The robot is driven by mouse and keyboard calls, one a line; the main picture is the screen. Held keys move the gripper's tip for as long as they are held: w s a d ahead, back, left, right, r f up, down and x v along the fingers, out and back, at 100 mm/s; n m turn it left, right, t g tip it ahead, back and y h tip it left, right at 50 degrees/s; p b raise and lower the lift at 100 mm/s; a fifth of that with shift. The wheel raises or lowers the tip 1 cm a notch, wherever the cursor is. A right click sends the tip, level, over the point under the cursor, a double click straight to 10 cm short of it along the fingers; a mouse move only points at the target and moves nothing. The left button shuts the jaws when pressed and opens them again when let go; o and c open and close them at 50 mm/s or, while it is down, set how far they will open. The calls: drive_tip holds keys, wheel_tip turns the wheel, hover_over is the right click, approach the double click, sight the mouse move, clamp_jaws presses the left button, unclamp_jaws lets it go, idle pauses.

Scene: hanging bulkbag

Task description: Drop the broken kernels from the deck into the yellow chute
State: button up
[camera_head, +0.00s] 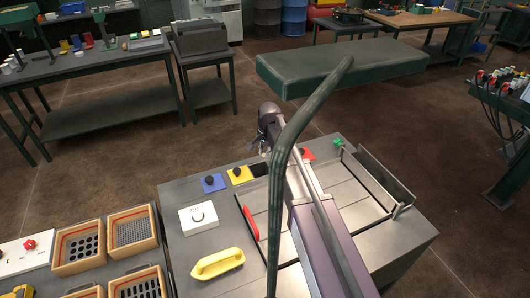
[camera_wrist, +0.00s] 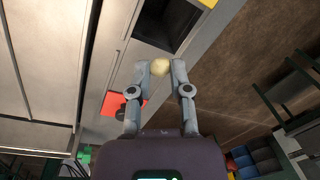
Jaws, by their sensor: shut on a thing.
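My gripper (camera_wrist: 161,68) is shut on a pale yellow rounded piece (camera_wrist: 159,65), which looks like a kernel; I cannot tell whether it is broken. In the wrist view they appear just beside a dark square opening (camera_wrist: 172,22), apparently above the deck's edge. A yellow corner (camera_wrist: 208,3) shows past that opening. In the head view my gripper (camera_head: 264,143) is near the deck's far edge. The yellow plate with a black knob (camera_head: 240,175) lies on the deck (camera_head: 190,248), left of the dark opening (camera_head: 260,169). No loose kernels are visible.
A blue plate (camera_head: 213,183) and a red plate (camera_head: 308,153) flank the yellow one and the opening. Wooden sieve trays (camera_head: 78,247) stand at left.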

drive_tip(key=shift+f+b, duration=2.85)
drive_tip(key=shift+f, duration=0.1)
drive_tip(key=o, duration=0.7)
drive_tip(key=shift+r, duration=0.2)
